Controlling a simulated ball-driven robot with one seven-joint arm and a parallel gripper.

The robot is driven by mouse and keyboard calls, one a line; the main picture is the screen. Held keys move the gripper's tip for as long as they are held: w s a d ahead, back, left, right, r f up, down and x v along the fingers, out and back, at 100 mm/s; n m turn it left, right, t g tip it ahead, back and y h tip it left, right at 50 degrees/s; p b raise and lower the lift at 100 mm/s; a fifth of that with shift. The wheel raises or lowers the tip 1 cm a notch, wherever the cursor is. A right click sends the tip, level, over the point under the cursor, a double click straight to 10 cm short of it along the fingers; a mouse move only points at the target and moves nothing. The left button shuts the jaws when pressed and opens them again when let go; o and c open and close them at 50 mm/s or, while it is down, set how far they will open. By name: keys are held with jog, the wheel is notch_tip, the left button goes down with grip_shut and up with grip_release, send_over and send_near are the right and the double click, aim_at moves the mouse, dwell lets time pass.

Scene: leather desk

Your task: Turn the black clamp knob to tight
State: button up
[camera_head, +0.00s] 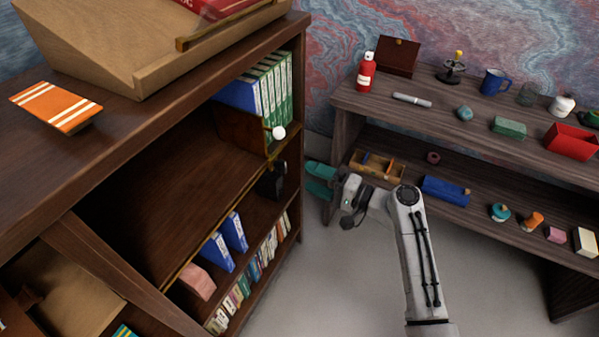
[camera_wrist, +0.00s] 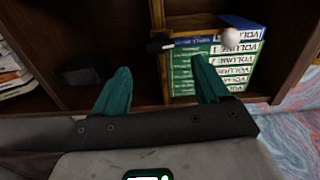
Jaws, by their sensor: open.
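A small black knob (camera_wrist: 159,43) with a thin white mark beside it shows in the wrist view, at a wooden upright edge of the bookcase. I take it for the clamp knob; its setting cannot be read. In the head view a small dark part (camera_head: 268,136) beside a white ball seems to be the same knob. My gripper (camera_wrist: 161,68) has its two teal fingers spread apart, with nothing between them. In the head view my gripper (camera_head: 317,180) is in front of the bookcase's right end, apart from it, below and right of the knob.
The white ball (camera_wrist: 231,37) is right of the knob in the wrist view, before green volumes (camera_wrist: 212,72). A black object (camera_head: 270,180) sits on the shelf below. A dark wooden shelf unit (camera_head: 345,98) with many small items stands right. Grey floor (camera_head: 350,275) lies clear between.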

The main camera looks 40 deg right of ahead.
jog(key=shift+v, duration=2)
jog(key=s+a+f+n+g+y+p, duration=0.1)
jog(key=s+a+f+n+g+p, duration=0.1)
jog(key=s+a+n+g, duration=0.3)
jog(key=s+a+f+n+g+p, duration=0.2)
jog(key=a+f+g+p, duration=0.15)
jog(key=a, duration=0.35)
jog(key=s+r+n+g+h+p, duration=0.2)
jog(key=s+r+n+g+h, duration=0.1)
jog(key=s, duration=0.4)
jog(key=s+r+n+g+h+p, duration=0.2)
jog(key=s+n+g+h, duration=0.1)
jog(key=s, duration=0.4)
jog(key=shift+s+a+r+g+h, duration=0.35)
jog(key=shift+a+g+h, duration=0.05)
jog(key=shift+g, duration=0.45)
